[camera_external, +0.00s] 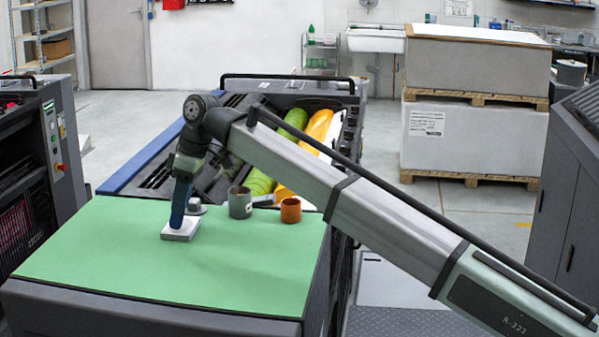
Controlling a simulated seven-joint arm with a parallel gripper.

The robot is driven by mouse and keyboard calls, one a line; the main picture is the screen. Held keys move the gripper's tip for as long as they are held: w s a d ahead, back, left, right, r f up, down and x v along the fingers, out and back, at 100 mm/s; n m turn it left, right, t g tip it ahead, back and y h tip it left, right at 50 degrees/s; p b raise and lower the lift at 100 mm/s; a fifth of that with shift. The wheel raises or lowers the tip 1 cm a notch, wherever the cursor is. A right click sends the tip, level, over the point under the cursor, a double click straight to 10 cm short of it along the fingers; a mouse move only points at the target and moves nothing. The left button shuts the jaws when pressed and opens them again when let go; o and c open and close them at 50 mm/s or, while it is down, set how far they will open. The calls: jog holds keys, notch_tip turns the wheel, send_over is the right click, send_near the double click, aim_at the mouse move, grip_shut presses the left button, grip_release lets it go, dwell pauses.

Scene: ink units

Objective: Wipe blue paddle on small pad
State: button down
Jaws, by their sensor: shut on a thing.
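My gripper (185,170) points down over the left back part of the green table top and is shut on the blue paddle (178,205). The paddle hangs nearly upright below it, leaning slightly. Its lower end meets the small pad (180,236), a pale, low square block on the green surface; I cannot tell whether it presses on it or is just above. The gripper's fingertips are dark and small, and the top of the paddle is hidden between them.
On the green table top (90,255), right of the pad, stand a small grey piece (195,207), a grey cup (240,203) and an orange-brown cup (291,210). Behind is a machine with green (262,182) and yellow rollers. The front of the table top is clear.

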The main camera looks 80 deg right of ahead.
jog(key=shift+w+d, duration=0.15)
jog(key=shift+d, duration=3)
notch_tip(320, 180, up, 6)
